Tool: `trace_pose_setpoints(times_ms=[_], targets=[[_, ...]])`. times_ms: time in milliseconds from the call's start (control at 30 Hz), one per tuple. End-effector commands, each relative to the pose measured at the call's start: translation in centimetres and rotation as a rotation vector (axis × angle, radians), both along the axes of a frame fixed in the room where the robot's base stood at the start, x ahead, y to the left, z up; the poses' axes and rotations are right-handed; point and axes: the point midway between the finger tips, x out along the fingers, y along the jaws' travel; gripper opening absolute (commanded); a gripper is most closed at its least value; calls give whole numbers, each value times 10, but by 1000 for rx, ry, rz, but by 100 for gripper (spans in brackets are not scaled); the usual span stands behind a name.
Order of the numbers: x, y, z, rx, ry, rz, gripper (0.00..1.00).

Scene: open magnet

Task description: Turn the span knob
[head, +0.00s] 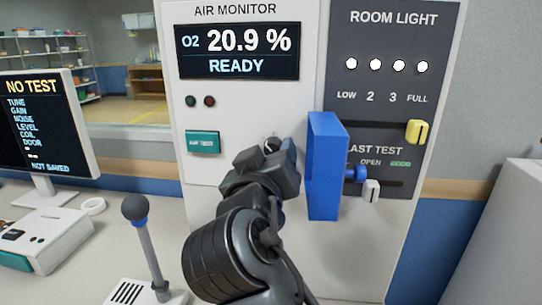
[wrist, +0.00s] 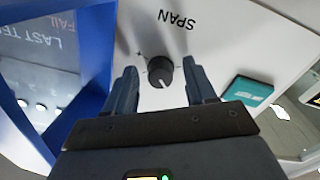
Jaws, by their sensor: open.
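The span knob (wrist: 160,71) is a small round black knob with a light pointer line. It sits on the white air monitor panel (head: 230,110), beside the printed word SPAN, which appears upside down in the wrist view. My gripper (wrist: 160,67) is open, with one finger on each side of the knob and a visible gap to it on both sides. How far the fingertips are from the panel is hard to tell. In the head view my gripper (head: 280,147) is in front of the panel's lower right part and hides most of the knob.
A blue guard box (head: 325,165) sticks out just right of my gripper. A teal button (head: 203,142) is to the left. The room light panel (head: 395,60) has a yellow slider (head: 418,132) and a white slider (head: 371,190). A grey handle (head: 145,240) stands on the desk.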

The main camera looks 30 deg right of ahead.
Motion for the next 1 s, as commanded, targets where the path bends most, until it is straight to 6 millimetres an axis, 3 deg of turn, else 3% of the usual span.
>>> trace_pose_setpoints(times_ms=[533,1000], targets=[[-55,44,-2,0,-1,3,55],[-61,48,-1,0,0,1,55]])
